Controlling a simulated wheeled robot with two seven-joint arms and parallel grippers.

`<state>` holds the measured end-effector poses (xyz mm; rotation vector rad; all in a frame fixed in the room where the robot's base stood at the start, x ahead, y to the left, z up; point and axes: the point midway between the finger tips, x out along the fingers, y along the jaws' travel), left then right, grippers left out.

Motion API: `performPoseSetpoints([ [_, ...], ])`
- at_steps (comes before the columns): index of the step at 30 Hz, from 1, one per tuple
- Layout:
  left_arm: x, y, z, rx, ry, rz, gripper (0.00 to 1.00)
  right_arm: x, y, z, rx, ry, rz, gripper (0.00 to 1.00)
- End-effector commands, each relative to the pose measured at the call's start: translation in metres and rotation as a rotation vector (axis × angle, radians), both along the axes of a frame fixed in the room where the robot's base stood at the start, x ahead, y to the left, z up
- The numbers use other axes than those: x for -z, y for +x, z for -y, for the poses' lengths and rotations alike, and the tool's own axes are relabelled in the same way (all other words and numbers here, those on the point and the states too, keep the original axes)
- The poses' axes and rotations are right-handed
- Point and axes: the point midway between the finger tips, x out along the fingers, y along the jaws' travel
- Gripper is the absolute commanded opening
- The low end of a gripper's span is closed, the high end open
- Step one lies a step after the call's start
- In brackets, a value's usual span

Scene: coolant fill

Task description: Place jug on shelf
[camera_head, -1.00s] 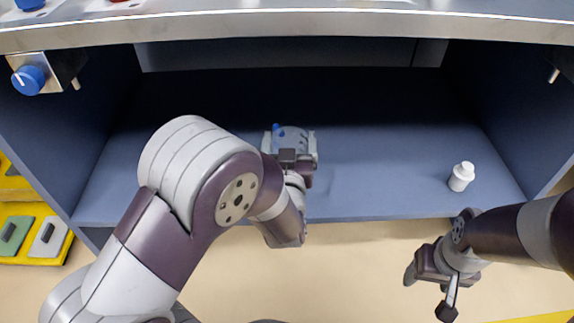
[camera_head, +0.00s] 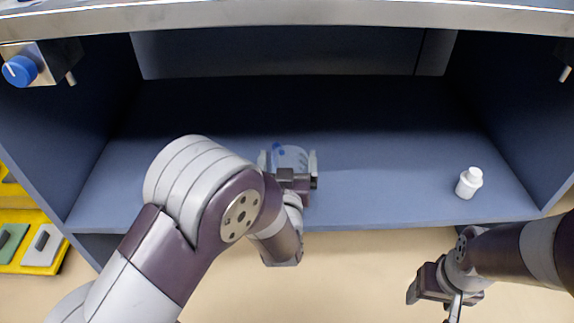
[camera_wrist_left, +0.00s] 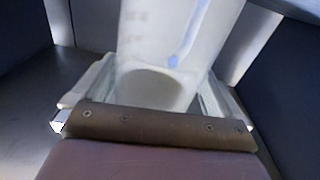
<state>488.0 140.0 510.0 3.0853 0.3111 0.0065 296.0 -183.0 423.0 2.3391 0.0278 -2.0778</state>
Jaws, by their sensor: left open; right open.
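My right gripper (camera_head: 412,292) is open and empty, in front of the shelf at the lower right.
A small white bottle (camera_head: 469,183) stands on the shelf's right part. A blue knob (camera_head: 19,71) is at the upper left. The metal counter edge (camera_head: 290,16) runs above the shelf. Yellow trays (camera_head: 40,258) are at the far left.

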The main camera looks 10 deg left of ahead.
Motion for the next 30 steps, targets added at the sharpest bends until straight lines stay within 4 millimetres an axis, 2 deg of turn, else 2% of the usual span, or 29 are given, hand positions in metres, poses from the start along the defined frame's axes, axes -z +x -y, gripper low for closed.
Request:
performPoseSetpoints([
  [2,-0.005,-0.002,0.001,0.001,0.0,-0.001,1.0,-0.006,0.0,0.0,0.0,0.0,0.0,0.65],
  [5,-0.007,-0.016,0.004,0.003,0.0,-0.003,1.0,-0.015,0.0,0.0,0.0,0.0,0.0,0.65],
  [16,-0.007,-0.096,0.021,0.007,0.004,-0.001,1.0,-0.053,0.0,0.0,0.0,0.0,0.0,0.65],
  [19,-0.005,-0.109,0.024,0.005,0.001,-0.002,1.0,-0.056,0.0,0.0,0.0,0.0,0.0,0.65],
  [22,-0.002,-0.114,0.024,0.002,-0.008,-0.018,1.0,-0.057,0.0,0.0,0.0,0.0,0.0,0.65],
  [26,0.02,-0.094,0.028,0.021,-0.113,-0.238,1.0,-0.057,0.0,0.0,0.0,0.0,0.0,0.65],
  [28,0.035,-0.083,0.033,0.066,-0.187,-0.451,1.0,-0.057,0.0,0.0,0.0,0.0,0.0,0.65],
  [30,0.045,-0.087,0.033,0.129,-0.225,-0.683,1.0,-0.057,0.0,0.0,0.0,0.0,0.0,0.65],
])
